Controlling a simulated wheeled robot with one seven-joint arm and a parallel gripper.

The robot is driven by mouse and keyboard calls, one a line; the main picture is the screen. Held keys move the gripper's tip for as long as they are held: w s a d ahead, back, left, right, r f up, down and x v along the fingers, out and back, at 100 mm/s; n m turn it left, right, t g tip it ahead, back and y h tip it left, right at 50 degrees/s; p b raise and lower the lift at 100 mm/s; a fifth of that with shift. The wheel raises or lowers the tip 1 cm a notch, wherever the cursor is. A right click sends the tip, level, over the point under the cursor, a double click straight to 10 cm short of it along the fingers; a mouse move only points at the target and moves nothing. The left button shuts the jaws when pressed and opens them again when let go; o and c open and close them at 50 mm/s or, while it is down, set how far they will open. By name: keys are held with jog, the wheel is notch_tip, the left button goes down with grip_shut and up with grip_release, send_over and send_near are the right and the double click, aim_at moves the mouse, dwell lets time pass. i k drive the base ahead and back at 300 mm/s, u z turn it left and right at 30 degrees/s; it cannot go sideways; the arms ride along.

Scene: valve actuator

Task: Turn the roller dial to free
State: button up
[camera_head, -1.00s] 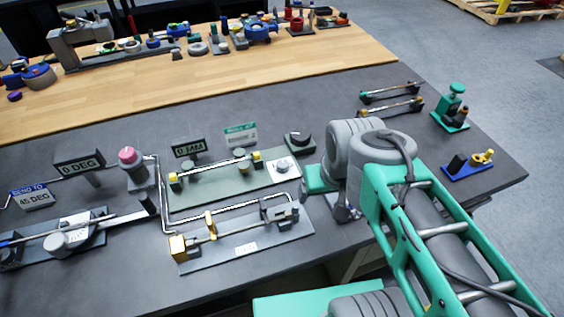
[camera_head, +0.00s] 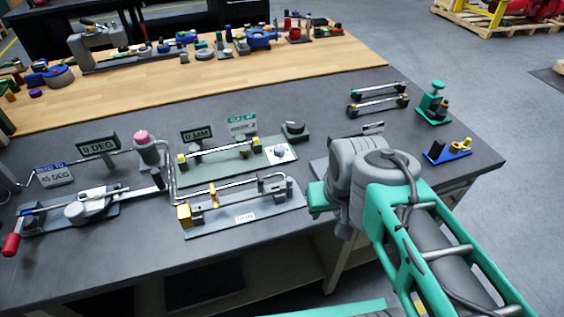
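A green plate (camera_head: 215,172) on the dark bench carries a rod between yellow-ended clamps. At its right end is a small white dial (camera_head: 280,152) with a grey knob, which looks like the roller dial. Its markings are too small to read, so I cannot tell its setting. A display reading 0 MM (camera_head: 197,134) and a green-and-white sign (camera_head: 242,124) stand behind the plate. My gripper (camera_head: 344,231) is mostly hidden by my grey and teal wrist, to the right of and nearer than the dial. It appears apart from the dial; its fingers cannot be made out clearly.
A grey fixture (camera_head: 245,215) with a bent rod stands in front of the green plate. A black round knob (camera_head: 295,130) sits behind the dial. A bending fixture with a red handle (camera_head: 11,244) is at left. A blue holder (camera_head: 447,154) is at right.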

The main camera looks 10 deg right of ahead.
aim_at(280, 150)
jog(key=u, duration=3.85)
jog(key=k, duration=0.65)
jog(key=z, duration=1.4)
jog(key=i, duration=0.5)
jog(key=u, duration=0.05)
